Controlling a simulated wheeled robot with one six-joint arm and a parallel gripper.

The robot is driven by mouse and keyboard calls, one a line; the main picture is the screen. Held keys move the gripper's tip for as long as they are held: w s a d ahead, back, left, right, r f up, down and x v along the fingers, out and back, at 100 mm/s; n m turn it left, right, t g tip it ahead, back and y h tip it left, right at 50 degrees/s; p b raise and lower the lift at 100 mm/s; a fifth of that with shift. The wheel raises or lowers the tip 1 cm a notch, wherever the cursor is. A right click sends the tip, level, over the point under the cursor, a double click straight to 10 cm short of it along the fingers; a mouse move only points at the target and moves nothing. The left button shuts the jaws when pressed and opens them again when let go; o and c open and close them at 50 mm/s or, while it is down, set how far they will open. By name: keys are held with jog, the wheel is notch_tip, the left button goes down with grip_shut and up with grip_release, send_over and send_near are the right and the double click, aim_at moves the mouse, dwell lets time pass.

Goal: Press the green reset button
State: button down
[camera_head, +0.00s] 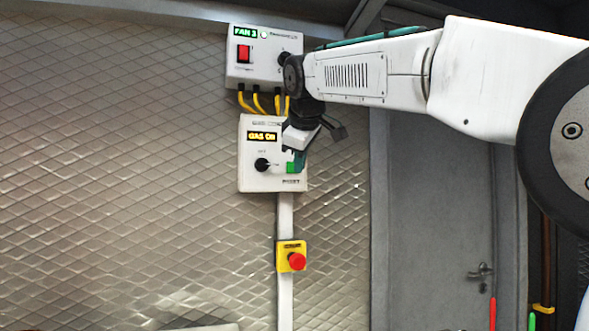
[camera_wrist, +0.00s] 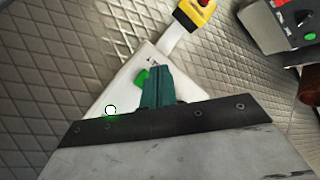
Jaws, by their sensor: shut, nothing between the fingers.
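The green reset button (camera_head: 291,168) is at the lower right of the white gas control box (camera_head: 252,182) on the wall. In the wrist view the button (camera_wrist: 141,77) shows bright green just left of my fingertips, on the white box (camera_wrist: 112,93). My gripper (camera_head: 299,163) is shut and empty, its teal fingers in front of the box's lower right. In the wrist view my gripper (camera_wrist: 155,69) partly overlaps the button's edge. I cannot tell whether the fingers touch the button or the box. The box's display (camera_head: 262,136) reads GAS ON.
A black knob (camera_head: 262,164) sits left of the button. The fan box (camera_head: 252,76) is above, joined by yellow cables (camera_head: 259,103). A yellow emergency-stop box (camera_head: 284,262) with a red button (camera_head: 297,261) is below. A grey door (camera_head: 430,220) stands at right.

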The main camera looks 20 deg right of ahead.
jog(key=shift+s, duration=1.25)
jog(key=s+f+m+g, duration=0.25)
jog(key=s+f, duration=0.25)
jog(key=f, duration=0.4)
jog(key=s+f+m+g, duration=0.25)
jog(key=s+f, duration=0.25)
jog(key=f, duration=0.4)
jog(key=s+d+f+m+g+y, duration=0.1)
jog(key=s+d+f+m, duration=0.1)
jog(key=s+f, duration=0.8)
jog(key=s+d+f+m+g, duration=0.1)
jog(key=s+d+f+m, duration=0.1)
jog(key=s+f, duration=0.8)
jog(key=s+m, duration=0.1)
jog(key=s, duration=0.5)
jog(key=shift+f+y, duration=0.4)
jog(key=shift+g, duration=0.3)
